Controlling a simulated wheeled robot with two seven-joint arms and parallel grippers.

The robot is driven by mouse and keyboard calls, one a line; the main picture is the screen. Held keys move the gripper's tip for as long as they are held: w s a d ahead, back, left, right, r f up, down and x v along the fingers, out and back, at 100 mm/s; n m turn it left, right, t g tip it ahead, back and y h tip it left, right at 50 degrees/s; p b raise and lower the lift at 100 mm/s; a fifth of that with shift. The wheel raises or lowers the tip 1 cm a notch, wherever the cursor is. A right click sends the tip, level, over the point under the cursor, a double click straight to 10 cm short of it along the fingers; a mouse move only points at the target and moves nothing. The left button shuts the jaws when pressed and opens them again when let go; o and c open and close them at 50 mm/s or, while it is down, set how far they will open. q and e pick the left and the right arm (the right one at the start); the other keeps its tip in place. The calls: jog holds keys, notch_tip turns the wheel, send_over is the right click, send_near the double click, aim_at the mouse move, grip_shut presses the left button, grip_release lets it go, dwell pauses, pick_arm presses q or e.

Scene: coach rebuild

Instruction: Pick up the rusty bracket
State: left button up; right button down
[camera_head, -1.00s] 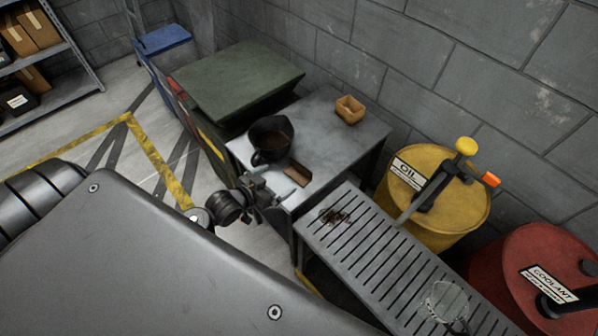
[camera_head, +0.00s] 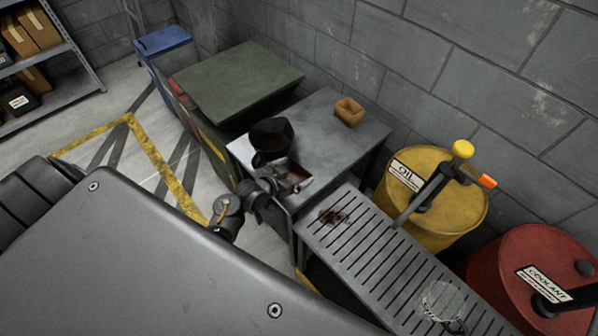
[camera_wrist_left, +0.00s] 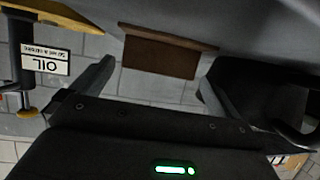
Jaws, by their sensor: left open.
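In the left wrist view the bracket (camera_wrist_left: 160,55) appears ahead of and between the two spread fingers of my left gripper (camera_wrist_left: 155,85). The fingers are open and empty; I see no contact with the bracket. My right gripper is not in view.
A green lidded bin (camera_head: 238,80) stands left.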

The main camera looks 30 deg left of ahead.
pick_arm(q)
jog(key=shift+x, duration=1.05)
jog(key=c, duration=0.9)
jog(key=shift+o, duration=0.2)
jog(key=shift+r, duration=0.1)
